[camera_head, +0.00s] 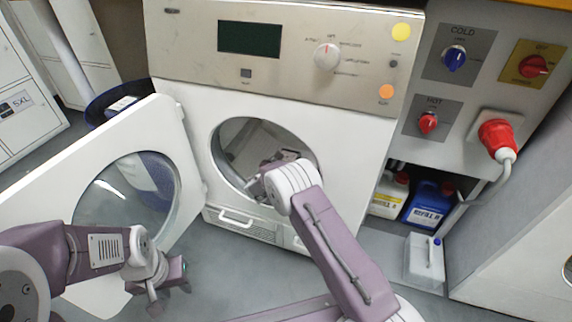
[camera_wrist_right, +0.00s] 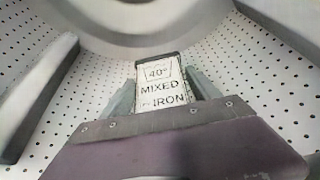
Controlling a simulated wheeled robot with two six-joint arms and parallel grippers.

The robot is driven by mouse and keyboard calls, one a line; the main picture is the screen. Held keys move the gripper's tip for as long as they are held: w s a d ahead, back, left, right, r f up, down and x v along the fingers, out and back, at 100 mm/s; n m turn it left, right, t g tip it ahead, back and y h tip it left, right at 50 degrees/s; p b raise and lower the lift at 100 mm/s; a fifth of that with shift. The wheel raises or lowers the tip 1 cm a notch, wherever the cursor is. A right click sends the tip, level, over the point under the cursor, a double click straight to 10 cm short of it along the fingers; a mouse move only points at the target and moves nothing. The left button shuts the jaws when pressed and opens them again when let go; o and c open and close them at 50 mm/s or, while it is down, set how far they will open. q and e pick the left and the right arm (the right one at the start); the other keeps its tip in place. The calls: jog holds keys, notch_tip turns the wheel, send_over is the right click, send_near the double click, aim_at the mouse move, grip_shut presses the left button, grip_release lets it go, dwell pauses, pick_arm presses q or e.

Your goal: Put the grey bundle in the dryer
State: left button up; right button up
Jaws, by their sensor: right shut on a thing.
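The dryer (camera_head: 290,95) stands in the middle, its round door (camera_head: 95,190) swung open to the left. My right arm reaches through the round opening into the drum. In the right wrist view my right gripper (camera_wrist_right: 162,84) is inside the perforated drum, shut on the grey bundle (camera_wrist_right: 156,58). Of the bundle I see a dark grey edge and a white label reading "40° MIXED IRON" between the fingers; the rest is hidden. My left gripper (camera_head: 168,289) is open and empty in front of the door, low on the left.
The drum wall (camera_wrist_right: 75,100) has raised ribs at the sides. A yellow-labelled container (camera_head: 388,198), a blue container (camera_head: 428,205) and a clear jug (camera_head: 424,262) stand to the dryer's right. A dark blue tub (camera_head: 103,105) is behind the door. White lockers (camera_head: 28,85) are at the left.

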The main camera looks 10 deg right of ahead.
aim_at(287, 159)
jog(key=shift+f, duration=0.5)
jog(key=shift+f, duration=0.1)
jog(key=o, duration=1.7)
jog(key=shift+r, duration=0.25)
jog(key=s+r+p, duration=0.1)
jog(key=s+a+r+p, duration=0.1)
jog(key=shift+s+a+r+p, duration=0.1)
jog(key=shift+a+r+p, duration=0.15)
jog(key=shift+r+p, duration=0.1)
jog(key=p+v, duration=0.1)
jog(key=v, duration=0.2)
jog(key=p+v, duration=0.2)
jog(key=v, duration=0.1)
jog(key=p+v, duration=0.1)
jog(key=v, duration=0.1)
jog(key=shift+s+a+f, duration=0.2)
jog(key=shift+s, duration=0.3)
